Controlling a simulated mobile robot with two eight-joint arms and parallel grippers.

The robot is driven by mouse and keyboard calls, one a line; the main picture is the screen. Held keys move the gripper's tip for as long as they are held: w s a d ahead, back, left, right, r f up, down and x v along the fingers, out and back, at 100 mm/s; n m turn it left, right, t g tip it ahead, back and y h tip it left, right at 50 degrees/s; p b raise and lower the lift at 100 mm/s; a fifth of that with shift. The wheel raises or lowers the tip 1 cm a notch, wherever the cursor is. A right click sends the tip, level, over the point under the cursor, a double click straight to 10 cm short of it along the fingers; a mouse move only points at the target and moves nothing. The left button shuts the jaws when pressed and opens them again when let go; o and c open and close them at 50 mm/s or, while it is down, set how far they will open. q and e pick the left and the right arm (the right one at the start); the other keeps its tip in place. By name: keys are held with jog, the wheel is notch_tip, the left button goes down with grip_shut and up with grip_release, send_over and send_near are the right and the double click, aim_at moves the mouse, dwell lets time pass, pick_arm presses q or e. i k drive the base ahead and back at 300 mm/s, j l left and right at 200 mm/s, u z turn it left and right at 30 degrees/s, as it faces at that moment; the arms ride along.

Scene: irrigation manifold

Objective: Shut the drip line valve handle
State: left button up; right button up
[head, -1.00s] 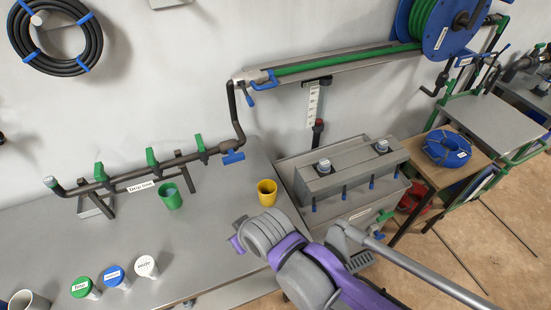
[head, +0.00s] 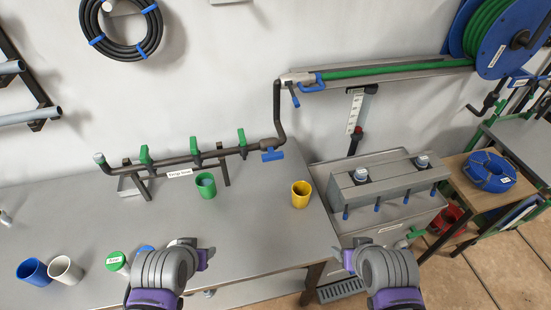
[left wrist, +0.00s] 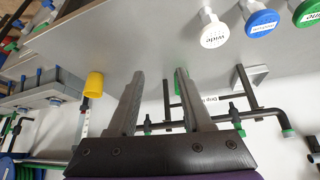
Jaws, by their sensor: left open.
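The dark drip line pipe (head: 205,155) runs along the back of the grey table, with a "Drip line" label (head: 179,173) below it. A blue valve handle (head: 272,154) sits at its right end, roughly in line with the pipe. Several green handles (head: 241,142) stand upright along it. My left gripper (head: 205,255) is over the table's front, apart from the pipe. The left wrist view shows its jaws (left wrist: 160,76) open and empty, with the pipe (left wrist: 256,115) beyond. My right gripper (head: 347,260) is near the grey tank; its jaw opening is unclear.
A green cup (head: 206,185) and a yellow cup (head: 301,194) stand in front of the pipe. A blue cup (head: 33,272), a white cup (head: 65,270) and capped containers, one green-topped (head: 115,260), are at front left. A grey tank (head: 385,185) adjoins the table's right.

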aim_at(271, 155)
jog(key=l, duration=1.9)
